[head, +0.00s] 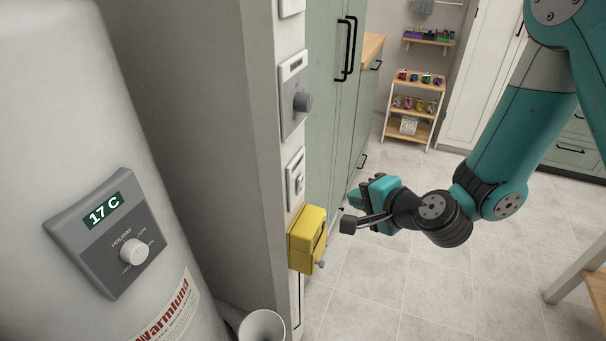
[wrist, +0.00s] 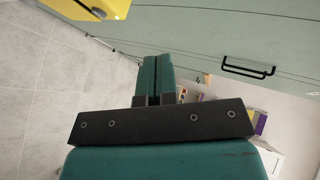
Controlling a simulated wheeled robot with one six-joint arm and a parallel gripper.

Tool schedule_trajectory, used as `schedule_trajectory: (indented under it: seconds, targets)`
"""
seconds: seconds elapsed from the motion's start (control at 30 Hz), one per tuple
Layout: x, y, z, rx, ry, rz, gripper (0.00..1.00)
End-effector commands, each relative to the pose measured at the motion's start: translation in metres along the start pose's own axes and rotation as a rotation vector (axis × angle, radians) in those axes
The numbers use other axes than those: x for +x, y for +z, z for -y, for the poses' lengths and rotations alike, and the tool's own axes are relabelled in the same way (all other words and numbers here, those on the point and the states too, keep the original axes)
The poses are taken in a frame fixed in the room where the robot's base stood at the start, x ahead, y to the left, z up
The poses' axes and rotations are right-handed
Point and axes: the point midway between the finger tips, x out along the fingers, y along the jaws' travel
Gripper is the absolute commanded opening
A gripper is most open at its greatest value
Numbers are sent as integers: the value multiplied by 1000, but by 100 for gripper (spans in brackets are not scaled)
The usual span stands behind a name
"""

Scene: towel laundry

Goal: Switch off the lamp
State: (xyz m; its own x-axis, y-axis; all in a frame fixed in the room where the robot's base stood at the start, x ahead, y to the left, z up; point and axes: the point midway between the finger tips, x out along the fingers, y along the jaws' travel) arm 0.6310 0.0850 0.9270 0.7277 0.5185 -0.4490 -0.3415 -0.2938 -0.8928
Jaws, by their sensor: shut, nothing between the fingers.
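No lamp can be made out in either view. A small white wall switch (head: 296,179) with a grey knob or toggle is on the narrow wall end in the head view. A grey plate with a round dial (head: 295,97) is above it, and a yellow box (head: 308,239) with a small lever is below it. My gripper (head: 356,200) is to the right of the switch and yellow box, apart from both. In the wrist view its teal fingers (wrist: 157,78) are shut together and empty. The yellow box (wrist: 106,8) shows there at upper left.
A white boiler tank (head: 60,130) with a grey thermostat (head: 118,235) reading 17 C stands at left. Green cabinets (head: 328,100) with black handles rise behind the wall end. A shelf rack (head: 414,105) stands at the back. Tiled floor (head: 400,290) is open below my arm.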

Motion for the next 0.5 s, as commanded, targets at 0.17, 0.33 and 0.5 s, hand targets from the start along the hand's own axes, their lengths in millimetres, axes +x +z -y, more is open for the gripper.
schedule_trajectory:
  seconds: [0.17,0.33,0.5]
  targets:
    - [9,12,17,-3,0,5,0]
    - [20,18,25,-2,2,4,0]
    - [30,27,32,-4,0,5,0]
